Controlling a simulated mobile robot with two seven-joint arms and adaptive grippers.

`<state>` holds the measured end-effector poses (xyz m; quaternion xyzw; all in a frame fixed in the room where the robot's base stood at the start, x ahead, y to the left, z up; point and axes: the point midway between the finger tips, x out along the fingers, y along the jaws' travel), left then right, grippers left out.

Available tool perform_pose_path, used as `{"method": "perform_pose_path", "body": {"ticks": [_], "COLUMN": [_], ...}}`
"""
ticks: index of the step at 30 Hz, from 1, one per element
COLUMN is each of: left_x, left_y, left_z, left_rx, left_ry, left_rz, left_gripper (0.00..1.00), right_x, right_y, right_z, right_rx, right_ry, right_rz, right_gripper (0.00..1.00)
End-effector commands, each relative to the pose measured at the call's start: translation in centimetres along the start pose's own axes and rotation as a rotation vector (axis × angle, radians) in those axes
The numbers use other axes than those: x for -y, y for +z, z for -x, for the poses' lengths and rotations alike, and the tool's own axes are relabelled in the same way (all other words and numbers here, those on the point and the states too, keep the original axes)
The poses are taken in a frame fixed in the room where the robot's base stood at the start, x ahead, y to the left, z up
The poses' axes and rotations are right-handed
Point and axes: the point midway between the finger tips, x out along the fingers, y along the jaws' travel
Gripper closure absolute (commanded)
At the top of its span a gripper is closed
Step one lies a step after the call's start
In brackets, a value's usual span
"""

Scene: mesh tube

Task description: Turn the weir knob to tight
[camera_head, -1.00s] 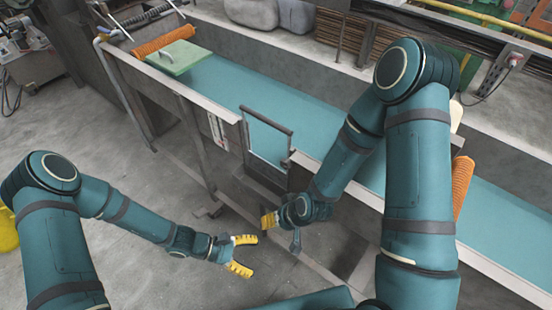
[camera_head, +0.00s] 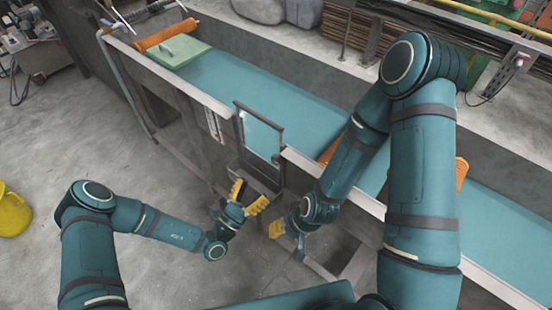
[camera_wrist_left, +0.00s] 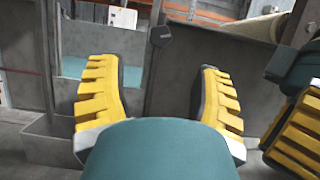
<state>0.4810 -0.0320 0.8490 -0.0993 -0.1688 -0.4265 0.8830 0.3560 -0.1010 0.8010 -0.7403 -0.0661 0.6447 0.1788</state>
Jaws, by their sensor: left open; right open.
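A small dark knob (camera_wrist_left: 160,36), apparently the weir knob, stands on the grey tank side in the left wrist view. I cannot read its setting, and I cannot make it out in the head view. The dark weir frame (camera_head: 262,106) rises at the notch in the tank's near wall. My left gripper (camera_head: 247,196) is open and empty close below the frame. In the left wrist view its yellow fingers (camera_wrist_left: 156,80) are spread, with the knob beyond them and between them. My right gripper (camera_head: 276,229) is lower right, its fingertips partly hidden; it also shows in the wrist view (camera_wrist_left: 298,138).
The long tank holds teal liquid (camera_head: 230,82). A green block (camera_head: 184,52) and an orange roller (camera_head: 165,37) are at its far-left end. A yellow bucket (camera_head: 10,212) stands on the left floor.

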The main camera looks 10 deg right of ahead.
Motion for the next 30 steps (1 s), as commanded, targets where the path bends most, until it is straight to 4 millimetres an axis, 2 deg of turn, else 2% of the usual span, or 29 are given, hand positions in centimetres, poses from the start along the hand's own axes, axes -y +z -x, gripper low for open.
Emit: {"method": "perform_pose_path", "body": {"ticks": [1, 9, 15, 21, 30], "left_x": [0.1, 0.1, 0.1, 0.0, 0.0], "left_y": [0.1, 0.1, 0.0, 0.0, 0.0], "left_z": [-1.1, -6.4, -9.5, -10.9, -11.1], "left_rx": [0.003, 0.003, 0.002, 0.0, 0.0], "left_ry": [-0.004, -0.005, -0.004, -0.003, -0.002], "left_rz": [-0.002, -0.001, 0.0, 0.0, 0.001], "left_gripper": [0.35, 0.35, 0.35, 0.35, 0.35], "right_x": [0.0, 0.0, -0.1, -0.1, -0.1], "right_y": [0.0, 0.0, 0.0, 0.1, 0.1], "right_z": [0.0, -0.1, -0.2, -0.2, -0.2], "right_rx": [-0.001, -0.001, 0.0, 0.001, 0.001], "right_ry": [0.0, 0.0, 0.0, -0.001, -0.001], "right_rz": [0.0, 0.001, 0.001, 0.002, 0.002], "right_gripper": [0.53, 0.53, 0.53, 0.53, 0.53]}}
